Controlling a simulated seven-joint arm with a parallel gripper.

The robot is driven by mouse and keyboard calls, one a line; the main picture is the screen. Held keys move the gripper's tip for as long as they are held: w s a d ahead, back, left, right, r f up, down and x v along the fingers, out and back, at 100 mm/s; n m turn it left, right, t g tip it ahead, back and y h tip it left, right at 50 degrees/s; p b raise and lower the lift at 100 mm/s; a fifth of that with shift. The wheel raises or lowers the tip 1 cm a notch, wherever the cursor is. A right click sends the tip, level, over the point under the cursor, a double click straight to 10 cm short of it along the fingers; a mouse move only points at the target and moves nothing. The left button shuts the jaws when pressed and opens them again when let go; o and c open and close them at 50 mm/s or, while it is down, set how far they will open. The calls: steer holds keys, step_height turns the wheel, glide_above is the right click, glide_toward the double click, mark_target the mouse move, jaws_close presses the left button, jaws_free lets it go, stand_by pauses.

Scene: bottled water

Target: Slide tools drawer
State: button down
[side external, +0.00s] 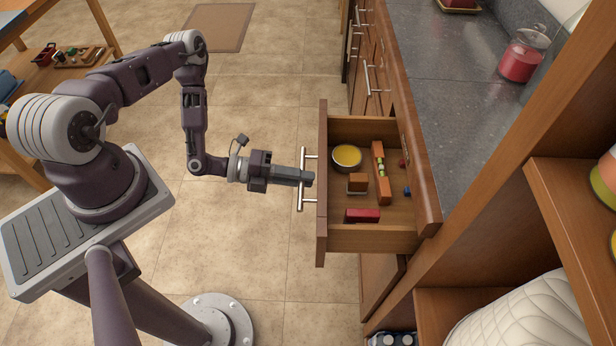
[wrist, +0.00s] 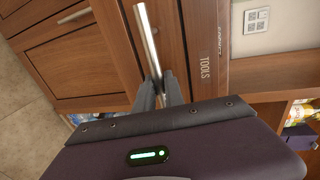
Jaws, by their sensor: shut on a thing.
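The tools drawer (side external: 322,220) is pulled out from under the counter in the side view, with its inside showing. Its front bears the label TOOLS (wrist: 205,72) in the wrist view. A silver bar handle (side external: 301,200) runs along the drawer front, and it also shows in the wrist view (wrist: 147,35). My gripper (side external: 308,178) is at the middle of the handle, shut on it.
The grey counter (side external: 450,95) is above. Open shelves (side external: 565,180) stand at right. The tiled floor (side external: 270,120) beside the drawer is clear.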

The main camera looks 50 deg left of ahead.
steer(key=c, duration=1.4)
jaws_free()
steer(key=shift+c, duration=0.2)
steer(key=v, duration=0.7)
steer(key=shift+r, duration=0.1)
